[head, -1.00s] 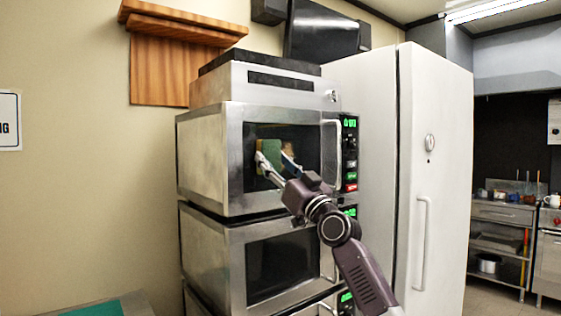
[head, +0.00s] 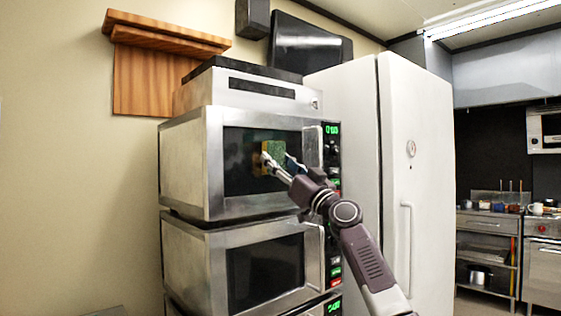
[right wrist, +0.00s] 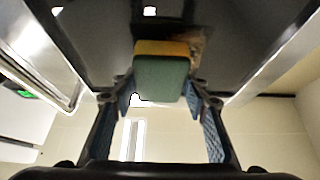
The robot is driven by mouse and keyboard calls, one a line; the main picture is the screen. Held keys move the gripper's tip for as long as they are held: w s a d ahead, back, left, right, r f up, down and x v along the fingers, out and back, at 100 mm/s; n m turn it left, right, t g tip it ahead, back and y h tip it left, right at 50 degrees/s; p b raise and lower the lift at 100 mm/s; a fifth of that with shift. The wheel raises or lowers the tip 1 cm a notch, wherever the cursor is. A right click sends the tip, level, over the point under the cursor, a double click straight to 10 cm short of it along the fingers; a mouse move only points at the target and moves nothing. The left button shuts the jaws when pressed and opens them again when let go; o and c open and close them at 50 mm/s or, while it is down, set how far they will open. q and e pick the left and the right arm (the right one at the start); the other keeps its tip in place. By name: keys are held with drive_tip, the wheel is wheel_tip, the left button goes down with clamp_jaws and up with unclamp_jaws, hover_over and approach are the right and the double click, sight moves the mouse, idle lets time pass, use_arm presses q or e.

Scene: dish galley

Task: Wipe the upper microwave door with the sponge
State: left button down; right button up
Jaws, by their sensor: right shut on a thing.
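The upper microwave (head: 185,165) is the top steel oven of a stack, and its dark-windowed door (head: 238,150) is closed. My right gripper (head: 277,160) is in front of the door window, shut on a green and yellow sponge (head: 276,150). In the right wrist view the sponge (right wrist: 162,76) sits between the two fingers, its yellow side toward the dark glass. A reflection of it shows in the glass. The sponge is at or very close to the door; I cannot tell if it touches. My left gripper is not in view.
A second microwave (head: 185,260) stands below. The upper door's handle (head: 312,150) and control panel (head: 332,160) are right of the window. A white fridge (head: 430,150) stands to the right. A wooden shelf (head: 150,80) is on the wall at upper left.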

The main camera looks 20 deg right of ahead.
sight(284, 163)
drive_tip(key=shift+w+d+f+p, duration=0.45)
drive_tip(key=shift+w+d+p, duration=0.1)
drive_tip(key=shift+d, duration=0.25)
drive_tip(key=shift+o, duration=0.2)
drive_tip(key=shift+w+d+p, duration=0.4)
drive_tip(key=shift+w+p, duration=0.05)
drive_tip(key=shift+p, duration=0.25)
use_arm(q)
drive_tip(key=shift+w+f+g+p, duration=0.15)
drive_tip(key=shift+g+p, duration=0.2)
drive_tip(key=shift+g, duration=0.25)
use_arm(e)
drive_tip(key=shift+r, duration=0.1)
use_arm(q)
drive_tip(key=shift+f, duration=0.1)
use_arm(e)
drive_tip(key=shift+d, duration=0.1)
